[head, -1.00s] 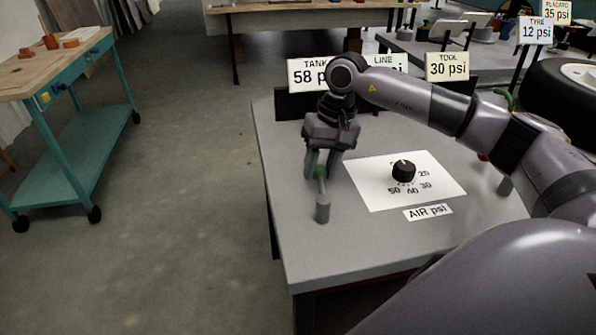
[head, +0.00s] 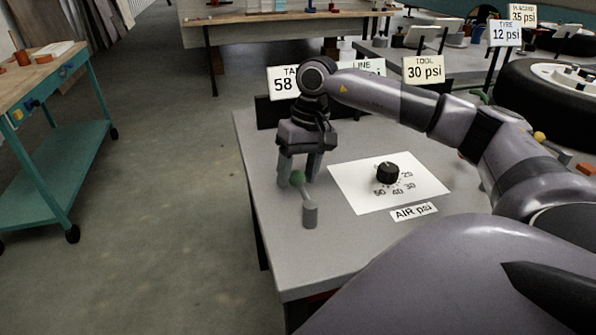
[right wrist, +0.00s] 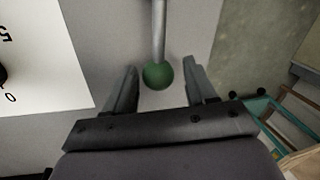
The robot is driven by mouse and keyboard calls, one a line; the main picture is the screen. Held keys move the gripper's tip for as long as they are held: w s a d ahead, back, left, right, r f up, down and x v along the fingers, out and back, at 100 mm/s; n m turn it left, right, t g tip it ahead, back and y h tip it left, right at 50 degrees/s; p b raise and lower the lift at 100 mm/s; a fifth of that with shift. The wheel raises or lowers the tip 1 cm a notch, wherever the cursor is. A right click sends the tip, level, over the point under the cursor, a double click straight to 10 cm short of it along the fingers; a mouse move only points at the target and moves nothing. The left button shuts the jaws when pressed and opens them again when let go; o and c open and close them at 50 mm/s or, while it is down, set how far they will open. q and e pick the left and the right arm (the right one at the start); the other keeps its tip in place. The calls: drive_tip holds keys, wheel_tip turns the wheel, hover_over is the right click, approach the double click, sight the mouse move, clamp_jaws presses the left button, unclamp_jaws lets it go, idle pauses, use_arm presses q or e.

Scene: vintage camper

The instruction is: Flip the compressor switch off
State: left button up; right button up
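The compressor switch is a grey lever on a short grey post (head: 310,215), with a green ball knob (head: 297,179) at its tip. The lever leans back and to the left in the head view. My right gripper (head: 299,178) points down over the bench with its fingers apart. In the right wrist view, the green ball (right wrist: 158,75) lies between the open fingers (right wrist: 160,78), with a gap on both sides. The grey lever rod (right wrist: 159,30) runs away from the ball to the top edge. My left gripper is not in view.
A black dial knob (head: 387,173) stands on a white sheet (head: 350,185) right of the lever, above an "AIR psi" label (head: 413,212). Pressure signs, including "30 psi" (head: 424,70), stand behind. A teal cart (head: 60,165) is at left. Bare bench (head: 350,250) lies in front.

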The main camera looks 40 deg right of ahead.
drive_tip(key=shift+r, duration=0.1)
drive_tip(key=r, duration=0.3)
drive_tip(key=d+r, duration=0.1)
drive_tip(key=r, duration=0.2)
drive_tip(key=shift+s+d+r+p, duration=0.2)
drive_tip(key=shift+r+p, duration=0.1)
drive_tip(key=shift+r, duration=0.1)
drive_tip(key=shift+s, duration=0.1)
idle(0.4)
